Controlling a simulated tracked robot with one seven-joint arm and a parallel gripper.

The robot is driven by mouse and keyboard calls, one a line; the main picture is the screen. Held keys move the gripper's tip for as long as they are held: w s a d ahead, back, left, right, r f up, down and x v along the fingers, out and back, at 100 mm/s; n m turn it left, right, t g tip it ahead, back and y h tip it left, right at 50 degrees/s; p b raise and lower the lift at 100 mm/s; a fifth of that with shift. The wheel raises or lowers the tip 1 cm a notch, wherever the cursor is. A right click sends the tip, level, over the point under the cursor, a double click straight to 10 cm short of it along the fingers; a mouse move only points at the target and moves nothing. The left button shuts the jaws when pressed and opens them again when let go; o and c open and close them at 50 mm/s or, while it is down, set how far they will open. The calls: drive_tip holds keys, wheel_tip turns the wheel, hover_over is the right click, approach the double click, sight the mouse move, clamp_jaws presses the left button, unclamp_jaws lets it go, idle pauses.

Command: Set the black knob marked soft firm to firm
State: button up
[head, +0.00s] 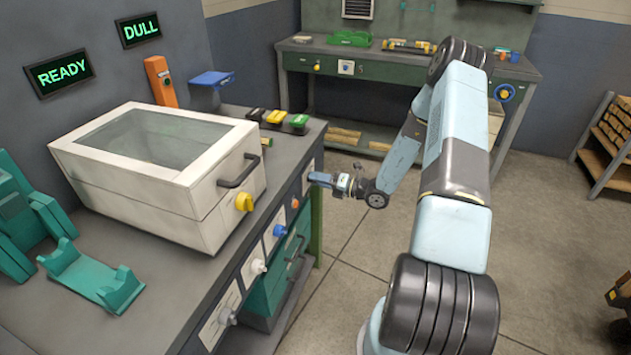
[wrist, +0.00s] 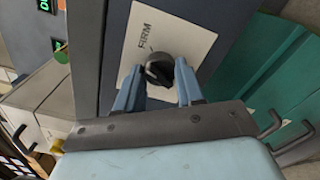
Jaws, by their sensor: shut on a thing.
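The black knob (wrist: 158,68) sits on a white plate (wrist: 178,32) on the bench front, with the word FIRM printed on the plate. "Soft" does not show, and I cannot make out clearly where the knob points. My gripper (wrist: 158,76) has one finger on each side of the knob and is shut on it. In the head view my gripper (head: 316,178) reaches the bench front near its far right end, and it hides the knob there.
Along the bench front are an orange knob (head: 295,203), a blue knob (head: 280,230) and a white knob (head: 258,267). Green drawers (head: 268,290) with handles lie below. A lidded box (head: 160,170) with a yellow knob (head: 244,202) stands on top. Lit signs read READY (head: 61,73) and DULL (head: 141,30).

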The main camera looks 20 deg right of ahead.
drive_tip(key=m, duration=0.4)
drive_tip(key=shift+w+d+f+m, duration=0.1)
drive_tip(key=shift+d+f+m, duration=0.05)
drive_tip(key=shift+d+m, duration=0.25)
drive_tip(key=shift+a, duration=0.1)
drive_tip(key=o, duration=1)
drive_tip(key=shift+a, duration=0.15)
drive_tip(key=shift+o, duration=0.2)
drive_tip(key=v, duration=1.4)
drive_tip(key=shift+a, duration=0.15)
